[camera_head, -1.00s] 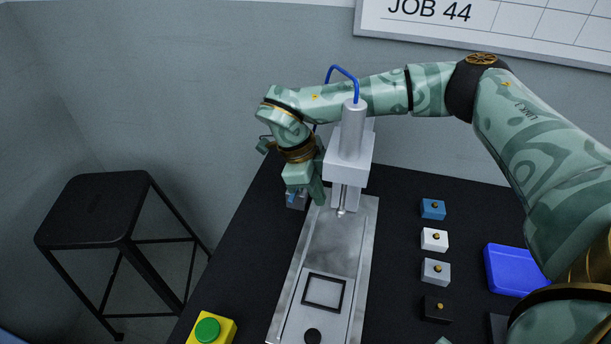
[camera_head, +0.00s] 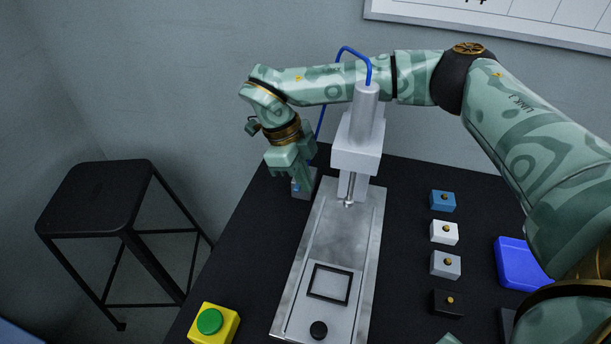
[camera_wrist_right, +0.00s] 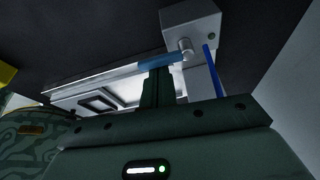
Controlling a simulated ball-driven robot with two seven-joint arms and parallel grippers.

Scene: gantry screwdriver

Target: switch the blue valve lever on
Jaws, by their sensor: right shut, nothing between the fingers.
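The blue valve lever (camera_wrist_right: 160,61) shows in the right wrist view as a flat blue bar reaching left from a grey round stem on the grey valve block (camera_wrist_right: 190,22). In the head view the block (camera_head: 304,188) stands left of the press column, and only a bit of blue (camera_head: 295,188) shows beside my fingers. My right gripper (camera_head: 303,181) is shut and empty, pointing down at the block. In the wrist view its fingers (camera_wrist_right: 158,84) end right at the lever's edge; I cannot tell whether they touch. My left gripper is not in view.
The grey press column (camera_head: 358,140) with a blue hose (camera_head: 352,50) stands close right of my gripper. Its metal track (camera_head: 345,235) runs forward. A yellow box with a green button (camera_head: 210,321), several small coloured blocks (camera_head: 444,232) and a blue tray (camera_head: 517,265) sit on the black table.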

